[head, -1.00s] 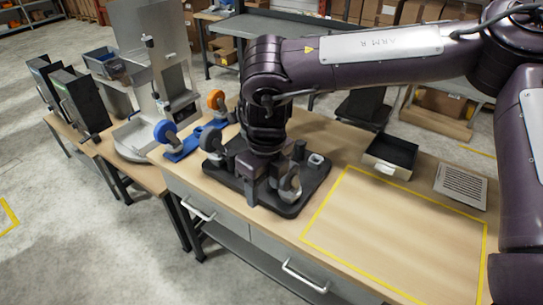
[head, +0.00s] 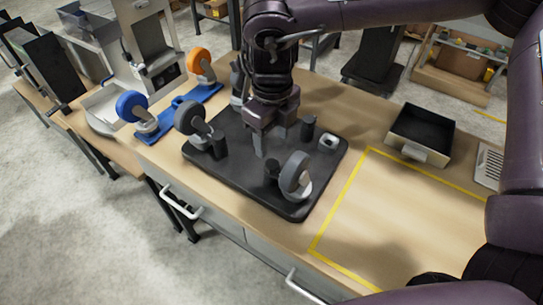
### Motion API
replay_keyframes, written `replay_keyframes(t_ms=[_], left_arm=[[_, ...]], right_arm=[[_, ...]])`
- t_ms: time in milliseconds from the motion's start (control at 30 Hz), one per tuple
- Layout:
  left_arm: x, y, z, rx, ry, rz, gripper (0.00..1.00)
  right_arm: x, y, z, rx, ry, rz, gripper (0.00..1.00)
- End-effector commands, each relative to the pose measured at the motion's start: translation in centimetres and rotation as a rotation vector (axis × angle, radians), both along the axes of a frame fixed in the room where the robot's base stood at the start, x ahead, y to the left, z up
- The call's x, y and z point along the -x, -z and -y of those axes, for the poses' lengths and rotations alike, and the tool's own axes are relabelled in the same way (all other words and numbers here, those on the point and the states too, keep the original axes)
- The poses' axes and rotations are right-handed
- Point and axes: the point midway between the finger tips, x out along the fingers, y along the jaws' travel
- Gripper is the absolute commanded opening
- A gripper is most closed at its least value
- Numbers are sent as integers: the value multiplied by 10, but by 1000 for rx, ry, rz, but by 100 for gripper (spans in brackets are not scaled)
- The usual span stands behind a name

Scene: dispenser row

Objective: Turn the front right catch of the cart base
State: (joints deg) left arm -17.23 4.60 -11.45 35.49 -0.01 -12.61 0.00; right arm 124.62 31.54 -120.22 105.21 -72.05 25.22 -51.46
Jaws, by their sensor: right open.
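The cart base is a dark flat plate (head: 235,178) on the wooden bench. A grey wheel (head: 296,174) stands upright at its near right corner, with a short dark post, the front right catch (head: 271,168), just left of it. Another grey wheel (head: 189,117) and dark post (head: 219,143) are at the left corner. My right gripper (head: 271,143) points down over the middle of the plate, open and empty, just behind the front right catch and apart from it. The catch's turn angle is too small to read. My left gripper is out of view.
A blue rack (head: 178,108) holds a blue wheel (head: 132,106) and an orange wheel (head: 200,64) left of the plate. A black open bin (head: 421,131) stands at the right. The yellow-outlined bench area (head: 385,210) is clear. A pale socket (head: 329,142) sits on the plate's right corner.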

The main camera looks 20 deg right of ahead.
Motion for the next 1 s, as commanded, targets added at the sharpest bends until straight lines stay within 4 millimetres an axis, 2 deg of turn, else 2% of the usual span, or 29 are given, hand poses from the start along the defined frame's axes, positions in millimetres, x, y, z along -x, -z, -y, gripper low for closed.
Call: replay_keyframes(t_ms=[33, 100, 267, 600, 767, 967, 1000], left_arm=[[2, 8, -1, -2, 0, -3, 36], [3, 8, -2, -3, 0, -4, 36], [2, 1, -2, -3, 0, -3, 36], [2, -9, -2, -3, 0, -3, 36], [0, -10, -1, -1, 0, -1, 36], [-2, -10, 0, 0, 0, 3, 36], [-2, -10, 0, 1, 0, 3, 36]], right_arm=[[0, 8, 0, 0, 0, 0, 54], [0, 12, 0, 1, -1, -1, 54], [1, 28, 0, 1, -1, -4, 54], [0, 77, 0, 1, 1, -2, 54], [0, 85, 0, 0, 1, 0, 54], [0, 86, 0, 0, 1, 0, 54], [0, 86, 0, 0, 1, 0, 51]])
